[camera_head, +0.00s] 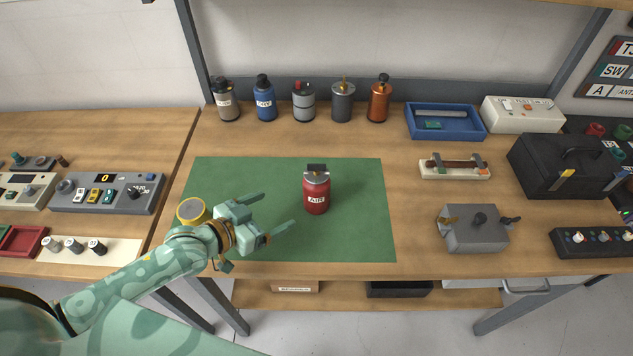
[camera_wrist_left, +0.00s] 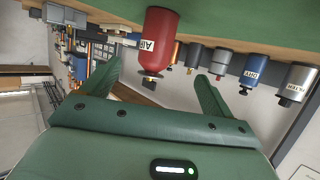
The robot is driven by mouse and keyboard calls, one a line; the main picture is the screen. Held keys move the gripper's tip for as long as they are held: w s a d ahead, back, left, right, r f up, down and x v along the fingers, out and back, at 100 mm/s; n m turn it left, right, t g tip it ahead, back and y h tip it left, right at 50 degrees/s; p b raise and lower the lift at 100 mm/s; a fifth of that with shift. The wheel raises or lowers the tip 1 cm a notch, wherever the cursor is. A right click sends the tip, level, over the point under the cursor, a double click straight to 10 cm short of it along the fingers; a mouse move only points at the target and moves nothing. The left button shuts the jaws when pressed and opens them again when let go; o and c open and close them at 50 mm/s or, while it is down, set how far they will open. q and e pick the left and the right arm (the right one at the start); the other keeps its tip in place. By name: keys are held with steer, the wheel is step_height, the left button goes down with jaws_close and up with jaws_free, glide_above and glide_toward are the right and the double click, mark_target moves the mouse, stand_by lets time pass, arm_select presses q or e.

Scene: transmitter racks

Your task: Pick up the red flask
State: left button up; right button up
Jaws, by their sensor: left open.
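The red flask (camera_head: 316,194) stands upright on the green mat (camera_head: 355,235) in the head view. It has a white AIR label and a dark cap. My left gripper (camera_head: 278,211) is open and empty, to the left of the flask and apart from it. In the left wrist view, which is turned over, the red flask (camera_wrist_left: 158,38) shows beyond the open left gripper (camera_wrist_left: 160,75), in the gap between its two fingers. My right gripper is not in view.
A yellow-rimmed round item (camera_head: 191,210) lies beside my left wrist. Behind the mat stand a blue flask (camera_head: 265,100), an orange flask (camera_head: 379,100) and other canisters. A blue tray (camera_head: 410,129) and a grey box (camera_head: 474,237) are to the right. The mat around the flask is clear.

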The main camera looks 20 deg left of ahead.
mark_target(306, 196)
arm_select(q)
steer(key=b+x, duration=0.1)
steer(key=x, duration=0.5)
steer(key=shift+w+d, duration=0.15)
steer(key=shift+d, duration=0.15)
steer(key=x, duration=0.2)
steer(key=shift+w+f+b, duration=0.15)
steer(key=shift+w+b, duration=0.15)
steer(key=shift+w+d+f, duration=0.1)
steer(key=shift+w+d, duration=0.25)
steer(key=shift+w, duration=0.05)
steer(key=b+x, duration=0.1)
steer(key=x, duration=0.3)
steer(key=shift+w+d, duration=0.25)
steer(key=shift+w, duration=0.05)
steer(key=shift+c, duration=1)
steer(key=c, duration=1)
steer(key=shift+c, duration=0.6)
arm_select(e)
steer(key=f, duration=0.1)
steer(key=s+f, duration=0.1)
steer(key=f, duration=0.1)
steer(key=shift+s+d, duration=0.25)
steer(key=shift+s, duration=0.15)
arm_select(q)
steer(key=shift+r, duration=0.3)
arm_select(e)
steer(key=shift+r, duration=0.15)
